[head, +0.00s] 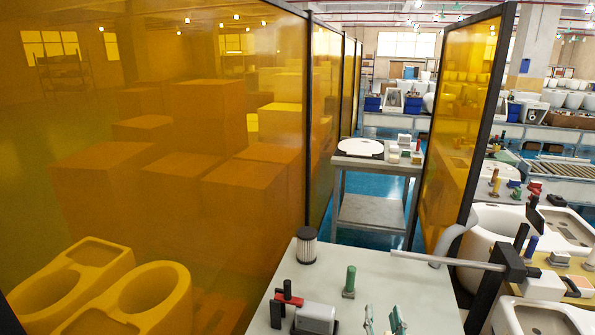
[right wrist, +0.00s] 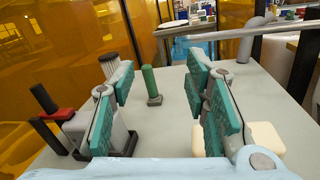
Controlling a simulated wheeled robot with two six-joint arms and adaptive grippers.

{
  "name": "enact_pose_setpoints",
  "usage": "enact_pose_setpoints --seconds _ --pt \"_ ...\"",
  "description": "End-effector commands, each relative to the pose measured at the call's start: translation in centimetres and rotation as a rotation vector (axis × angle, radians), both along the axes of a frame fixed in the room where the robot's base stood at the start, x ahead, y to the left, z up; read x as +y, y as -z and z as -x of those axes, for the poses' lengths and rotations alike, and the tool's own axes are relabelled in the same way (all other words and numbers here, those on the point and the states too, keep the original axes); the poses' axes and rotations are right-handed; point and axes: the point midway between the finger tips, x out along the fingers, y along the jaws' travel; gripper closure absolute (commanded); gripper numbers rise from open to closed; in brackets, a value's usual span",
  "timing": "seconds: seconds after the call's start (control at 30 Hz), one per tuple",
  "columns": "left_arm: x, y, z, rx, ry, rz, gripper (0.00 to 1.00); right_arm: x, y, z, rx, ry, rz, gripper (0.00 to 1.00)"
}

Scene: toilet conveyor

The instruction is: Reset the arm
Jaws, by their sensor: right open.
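My right gripper (head: 382,320) shows at the bottom of the head view, its two green-padded fingers apart over a pale worktable (head: 420,295). In the right wrist view the same gripper (right wrist: 161,82) is open, with nothing held between the pads. A green-handled piece (head: 349,283) stands upright on the table beyond the fingers; it also shows in the wrist view (right wrist: 150,85), seen through the gap between them. My left gripper is not in view.
A grey device (head: 316,318) and a red-and-black clamp (head: 288,299) are at the near left. Orange panels (head: 160,150) border the left. A cream block (right wrist: 262,140) sits beside the right finger.

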Motion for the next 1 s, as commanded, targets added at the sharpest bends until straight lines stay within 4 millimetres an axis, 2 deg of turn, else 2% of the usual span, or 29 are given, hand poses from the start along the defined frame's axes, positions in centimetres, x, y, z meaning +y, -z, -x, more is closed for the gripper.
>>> enact_pose_setpoints --seconds 0.23,0.37,0.5,0.63,0.77,0.9,1.0 --pt "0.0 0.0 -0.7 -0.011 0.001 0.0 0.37 -5.2 -0.7 2.9 -0.082 0.159 -0.308 0.58" --pt "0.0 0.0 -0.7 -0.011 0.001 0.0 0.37 -9.1 -0.5 5.9 -0.147 0.288 -0.581 0.58" --pt "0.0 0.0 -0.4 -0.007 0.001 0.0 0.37 -13.3 1.2 10.5 -0.227 0.47 -0.972 0.58" --pt "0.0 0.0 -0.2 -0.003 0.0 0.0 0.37 -15.6 4.4 15.7 -0.275 0.672 -1.382 0.58" --pt "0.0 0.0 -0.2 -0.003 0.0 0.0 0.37 -14.9 8.0 21.1 -0.264 0.908 -1.771 0.58" --pt "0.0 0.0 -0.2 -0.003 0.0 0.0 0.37 -11.5 10.7 26.3 -0.182 1.168 -2.076 0.58" --pt "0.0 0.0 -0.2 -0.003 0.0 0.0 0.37 -8.7 11.5 29.8 -0.098 1.348 -2.215 0.58"
